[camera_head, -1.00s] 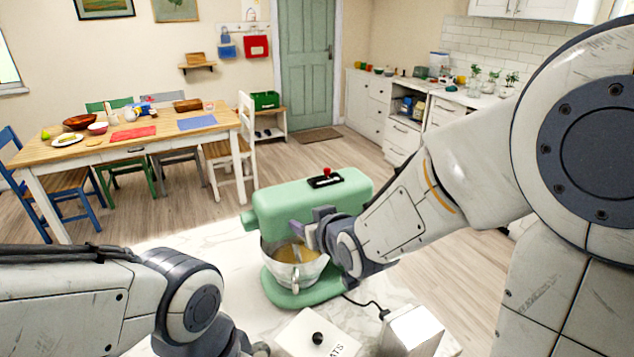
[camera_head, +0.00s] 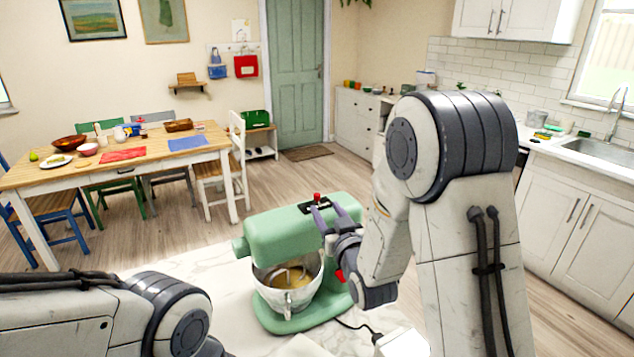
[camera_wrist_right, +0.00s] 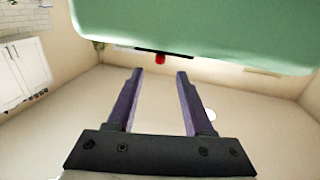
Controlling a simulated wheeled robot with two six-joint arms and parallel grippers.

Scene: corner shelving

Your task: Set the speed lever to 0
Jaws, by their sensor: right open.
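The green stand mixer (camera_head: 272,236) stands on the pale marble counter. Its speed lever (camera_head: 317,196) has a red knob and sits in a black slot plate on top of the mixer head; the printed settings are too small to read. My right gripper (camera_head: 326,208) is open and empty, with its purple fingers at the right side of the head, close to the lever. In the right wrist view the red knob (camera_wrist_right: 160,59) lies just beyond the gap between the two open fingertips (camera_wrist_right: 159,72); contact cannot be told. My left arm shows at lower left, its gripper out of sight.
A red part (camera_head: 339,275) shows beside my right wrist. A power cord (camera_head: 352,326) runs to the right, near a white box (camera_head: 402,342) at the front edge of the picture.

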